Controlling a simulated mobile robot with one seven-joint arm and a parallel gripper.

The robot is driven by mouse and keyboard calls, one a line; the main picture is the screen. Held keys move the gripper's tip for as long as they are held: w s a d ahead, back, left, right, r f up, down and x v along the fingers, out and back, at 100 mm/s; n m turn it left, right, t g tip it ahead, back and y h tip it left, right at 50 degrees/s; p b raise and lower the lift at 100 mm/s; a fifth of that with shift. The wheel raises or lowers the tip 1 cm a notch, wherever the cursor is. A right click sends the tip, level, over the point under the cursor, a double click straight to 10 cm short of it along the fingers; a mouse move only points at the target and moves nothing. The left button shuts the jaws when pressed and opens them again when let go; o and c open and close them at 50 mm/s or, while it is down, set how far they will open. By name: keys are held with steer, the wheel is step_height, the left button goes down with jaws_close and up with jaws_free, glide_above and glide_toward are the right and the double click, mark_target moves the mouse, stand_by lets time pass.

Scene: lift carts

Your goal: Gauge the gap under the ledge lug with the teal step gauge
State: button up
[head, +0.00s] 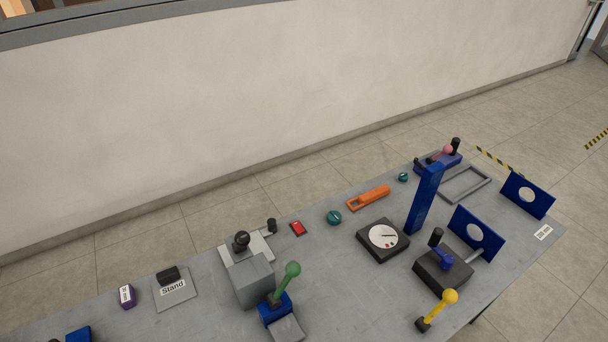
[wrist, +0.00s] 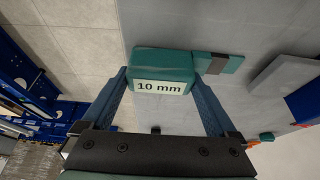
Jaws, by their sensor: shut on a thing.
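The teal step gauge (wrist: 165,62) is in the wrist view, with a white "10 mm" label facing the camera. My gripper (wrist: 163,78) is shut on it, with one blue finger on each side. A flatter teal piece with a dark band (wrist: 218,66) shows just to its right; I cannot tell whether it is part of the gauge. The gauge hangs over or near the table edge. Neither gripper nor gauge shows in the head view. I cannot tell for sure which part is the ledge lug; its gap is not visible.
The grey table (head: 215,300) holds a grey block (head: 254,280), a green-knobbed lever (head: 290,272), a dial box (head: 383,240), a tall blue post (head: 425,200) and two blue plates with holes. In the wrist view a grey slab (wrist: 285,80) lies at right.

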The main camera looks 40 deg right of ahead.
steer(key=shift+r+p, duration=2.8)
steer(key=shift+r, duration=0.25)
steer(key=shift+f, duration=0.1)
